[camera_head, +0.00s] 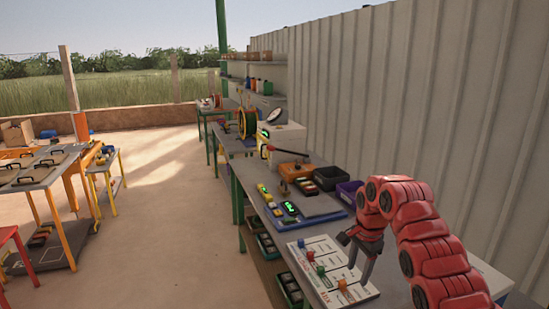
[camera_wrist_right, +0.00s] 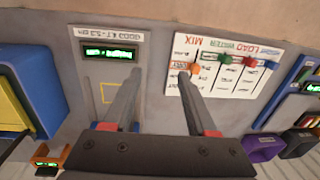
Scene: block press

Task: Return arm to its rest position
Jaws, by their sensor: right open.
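My red right arm (camera_head: 430,240) comes in from the right in the head view, bent over the long grey workbench (camera_head: 265,207). My right gripper (camera_head: 358,262) points down over a white labelled board (camera_head: 322,262). In the right wrist view the gripper (camera_wrist_right: 160,78) has its two fingers spread, with nothing between them. The board (camera_wrist_right: 213,85) lies beyond the fingers there, and one fingertip overlaps its edge near an orange peg (camera_wrist_right: 194,70). Whether that finger touches the board I cannot tell. My left gripper is not in view.
The board carries several coloured pegs. Dark and purple bins (camera_head: 350,191) stand near the corrugated wall (camera_head: 400,90). The floor (camera_head: 165,230) left of the bench is open.

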